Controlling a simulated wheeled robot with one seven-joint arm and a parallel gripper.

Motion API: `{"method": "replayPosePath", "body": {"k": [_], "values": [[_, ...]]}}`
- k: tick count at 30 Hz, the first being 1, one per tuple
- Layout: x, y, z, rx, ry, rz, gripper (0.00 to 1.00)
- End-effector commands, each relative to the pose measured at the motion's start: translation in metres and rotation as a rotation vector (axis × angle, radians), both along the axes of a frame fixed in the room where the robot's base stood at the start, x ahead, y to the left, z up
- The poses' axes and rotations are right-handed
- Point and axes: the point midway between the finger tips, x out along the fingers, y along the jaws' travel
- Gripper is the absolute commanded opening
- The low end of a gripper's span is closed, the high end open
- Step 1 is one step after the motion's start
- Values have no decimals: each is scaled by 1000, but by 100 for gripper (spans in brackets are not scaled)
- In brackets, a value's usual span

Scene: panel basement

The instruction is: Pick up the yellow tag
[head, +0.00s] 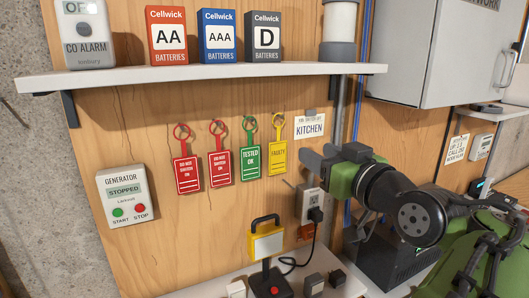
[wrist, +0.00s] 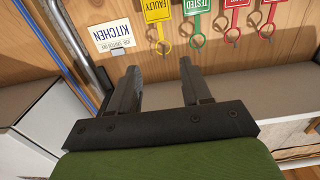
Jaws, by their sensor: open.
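The yellow tag (head: 278,157), marked FAULTY, hangs by its ring from a hook on the wooden panel. It is the rightmost in a row of tags. In the wrist view, which is upside down, the yellow tag (wrist: 157,12) is at the top edge, partly cut off, with its ring (wrist: 163,47) just beyond the fingertips. My gripper (head: 312,162) is open and empty, to the right of the tag in the head view. Both fingers of my gripper (wrist: 160,70) point toward the panel in the wrist view. The gap between fingertips and ring cannot be told exactly.
A green tag (head: 250,155) hangs close left of the yellow one, then two red tags (head: 219,155). A KITCHEN card (head: 309,126) is at upper right. A shelf (head: 200,77) with battery boxes runs above. A yellow lamp (head: 266,245) and socket (head: 311,207) are below.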

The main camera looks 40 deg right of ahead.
Motion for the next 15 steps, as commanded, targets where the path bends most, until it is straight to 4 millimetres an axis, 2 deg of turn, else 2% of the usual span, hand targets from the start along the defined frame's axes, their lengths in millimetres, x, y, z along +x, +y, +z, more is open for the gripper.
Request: {"method": "replayPosePath", "body": {"k": [1,6,15], "values": [[14,-3,2,2,3,6,48],[56,-16,3,4,3,7,48],[98,-29,3,4,3,5,48]]}}
